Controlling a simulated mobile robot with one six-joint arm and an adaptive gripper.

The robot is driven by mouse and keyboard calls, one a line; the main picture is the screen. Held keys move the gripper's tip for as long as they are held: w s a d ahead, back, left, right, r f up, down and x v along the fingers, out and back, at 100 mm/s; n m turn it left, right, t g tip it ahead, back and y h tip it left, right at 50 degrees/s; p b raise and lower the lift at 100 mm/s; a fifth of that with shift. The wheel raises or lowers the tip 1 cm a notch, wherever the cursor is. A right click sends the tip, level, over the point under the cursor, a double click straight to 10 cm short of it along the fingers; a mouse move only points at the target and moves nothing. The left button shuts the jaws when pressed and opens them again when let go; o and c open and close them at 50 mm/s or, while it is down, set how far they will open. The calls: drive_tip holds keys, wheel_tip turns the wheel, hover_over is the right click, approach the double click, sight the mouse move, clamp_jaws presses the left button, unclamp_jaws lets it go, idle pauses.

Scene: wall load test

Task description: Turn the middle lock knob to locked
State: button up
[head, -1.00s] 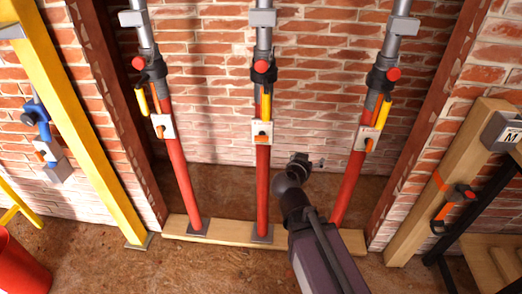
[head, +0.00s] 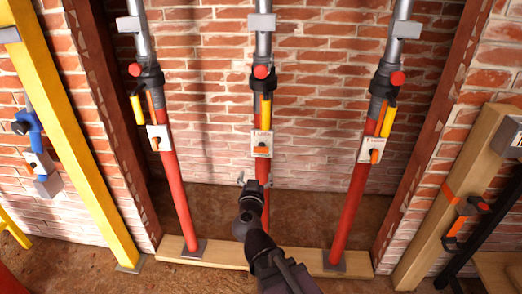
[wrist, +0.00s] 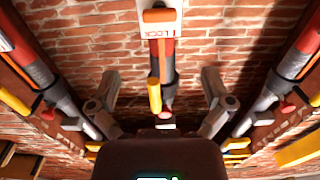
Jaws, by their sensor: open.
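The middle prop (head: 263,186) is a red post with a grey upper tube. It carries a white lock plate (head: 262,140) with an orange knob (head: 261,151) on it. In the wrist view the plate (wrist: 160,31) shows at the top with lettering that seems to read LOCK, and the orange knob (wrist: 159,15) lies crosswise there. My gripper (head: 251,179) is just below the plate in the head view, apart from the knob. In the wrist view its two fingers stand wide apart, with nothing held between the tips (wrist: 159,80).
The left prop (head: 177,190) and right prop (head: 349,205) carry similar plates and orange knobs. Yellow handles (head: 266,108) hang above the plates. A wooden sill (head: 215,253) runs under the props, and a brick wall (head: 320,110) stands behind. A yellow beam (head: 75,130) leans at left.

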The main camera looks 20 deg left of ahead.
sight(261, 150)
drive_tip(key=shift+w, duration=0.1)
drive_tip(key=x, duration=1.3)
drive_tip(key=shift+w, duration=0.35)
drive_tip(key=c, duration=1)
